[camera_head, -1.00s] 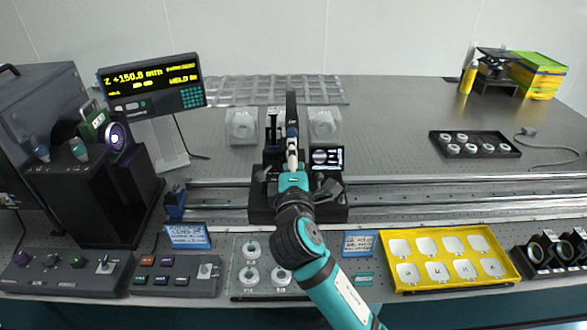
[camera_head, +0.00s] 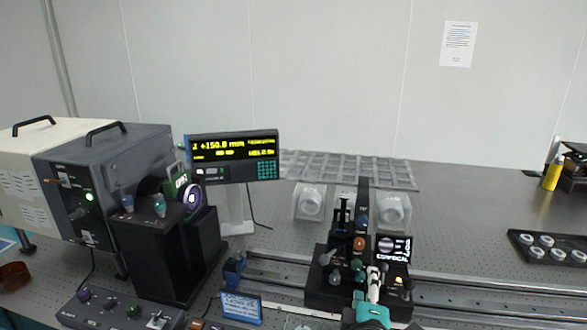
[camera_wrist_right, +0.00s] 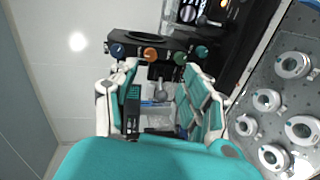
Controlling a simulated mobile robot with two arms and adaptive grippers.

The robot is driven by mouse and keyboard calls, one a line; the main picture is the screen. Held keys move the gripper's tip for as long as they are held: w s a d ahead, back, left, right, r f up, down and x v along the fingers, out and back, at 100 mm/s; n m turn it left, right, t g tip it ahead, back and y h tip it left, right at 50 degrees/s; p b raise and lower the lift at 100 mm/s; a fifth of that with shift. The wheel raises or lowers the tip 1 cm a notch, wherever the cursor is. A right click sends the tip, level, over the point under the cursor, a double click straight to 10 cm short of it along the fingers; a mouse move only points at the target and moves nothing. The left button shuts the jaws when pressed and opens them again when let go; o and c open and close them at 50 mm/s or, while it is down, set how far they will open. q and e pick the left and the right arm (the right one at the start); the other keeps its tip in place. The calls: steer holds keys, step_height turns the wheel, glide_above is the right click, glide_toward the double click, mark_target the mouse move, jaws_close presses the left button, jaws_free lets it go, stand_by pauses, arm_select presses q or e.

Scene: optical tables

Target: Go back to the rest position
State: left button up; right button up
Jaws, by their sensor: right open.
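My right gripper (camera_head: 374,284) shows at the bottom of the head view, in front of the black confocal unit (camera_head: 322,290) on the rail. In the right wrist view my right gripper (camera_wrist_right: 160,95) has its two white and teal fingers spread apart, with nothing held between them. The black unit's panel with coloured knobs (camera_wrist_right: 122,51) lies beyond the fingertips there. Whether the fingers touch the unit cannot be told. My left gripper is in neither view.
The metal rail (camera_head: 470,285) runs across the table. A yellow-lettered display (camera_head: 235,147) and a black lamp housing (camera_head: 160,245) stand left. Two clear blocks (camera_head: 309,203) sit behind the unit. A black tray of rings (camera_head: 550,247) is at right.

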steer(key=s+d+f+m+g+y, duration=0.25)
steer(key=s+f+m+g, duration=0.35)
steer(key=s+f, duration=0.65)
steer(key=s+f+m+g+y, duration=0.1)
steer(key=s+f+m+g, duration=0.2)
steer(key=s+f, duration=0.3)
steer(key=s+f+m+g+y, duration=0.1)
steer(key=s+f+m+g, duration=0.25)
steer(key=s, duration=0.45)
step_height(320, 180, down, 25)
steer(key=s+n, duration=0.1)
steer(key=s+d+f+g, duration=0.1)
steer(key=s+f, duration=0.7)
steer(key=s+d+f, duration=0.2)
steer(key=s+f, duration=0.6)
steer(key=s, duration=0.1)
steer(key=shift+s+d+f+g, duration=0.2)
steer(key=shift+d+f+g, duration=0.05)
steer(key=shift+f+g, duration=0.15)
steer(key=shift+n, duration=0.25)
